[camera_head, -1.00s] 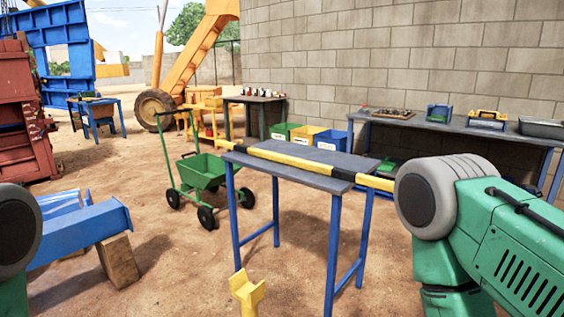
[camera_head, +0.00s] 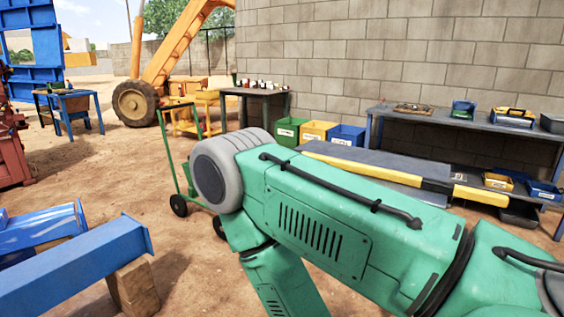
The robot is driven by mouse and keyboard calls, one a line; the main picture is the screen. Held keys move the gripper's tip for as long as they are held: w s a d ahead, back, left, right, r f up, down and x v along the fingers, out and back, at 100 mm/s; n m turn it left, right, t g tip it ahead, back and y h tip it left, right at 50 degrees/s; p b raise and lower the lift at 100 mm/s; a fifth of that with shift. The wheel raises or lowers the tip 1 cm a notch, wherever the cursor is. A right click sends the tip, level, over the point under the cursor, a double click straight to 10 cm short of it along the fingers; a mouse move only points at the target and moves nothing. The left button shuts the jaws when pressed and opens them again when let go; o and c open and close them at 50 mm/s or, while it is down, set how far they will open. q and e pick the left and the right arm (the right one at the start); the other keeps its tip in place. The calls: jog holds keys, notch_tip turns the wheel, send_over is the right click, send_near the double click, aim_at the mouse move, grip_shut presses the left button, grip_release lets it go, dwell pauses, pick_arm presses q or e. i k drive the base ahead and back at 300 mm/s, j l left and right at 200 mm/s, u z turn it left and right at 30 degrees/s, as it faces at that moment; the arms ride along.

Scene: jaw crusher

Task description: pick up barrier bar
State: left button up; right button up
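The barrier bar (camera_head: 368,169) is a long yellow and black striped bar. It lies across the grey table top (camera_head: 390,158), and its right end sticks out past the table's edge. My green right arm covers the near part of the table and its legs, and may hide part of the bar's left end. Neither of my grippers shows in the head view, so I cannot see any contact with the bar.
Green (camera_head: 287,132), yellow (camera_head: 317,131) and blue (camera_head: 347,135) bins stand behind the table. A long workbench (camera_head: 462,129) lines the block wall. Blue beams (camera_head: 75,275) lie at left on a wooden block (camera_head: 133,288).

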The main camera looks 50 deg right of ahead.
aim_at(496, 200)
jog(key=i+j+z, duration=0.15)
jog(key=i, duration=0.3)
jog(key=i+j+z, duration=0.2)
jog(key=i, duration=0.25)
jog(key=i+z, duration=0.2)
jog(key=z, duration=0.3)
jog(key=i+z, duration=0.2)
jog(key=z, duration=0.3)
jog(key=i+j+z, duration=0.1)
jog(key=z, duration=0.35)
jog(key=i+j+z, duration=0.2)
jog(key=z, duration=0.3)
jog(key=i+j, duration=0.05)
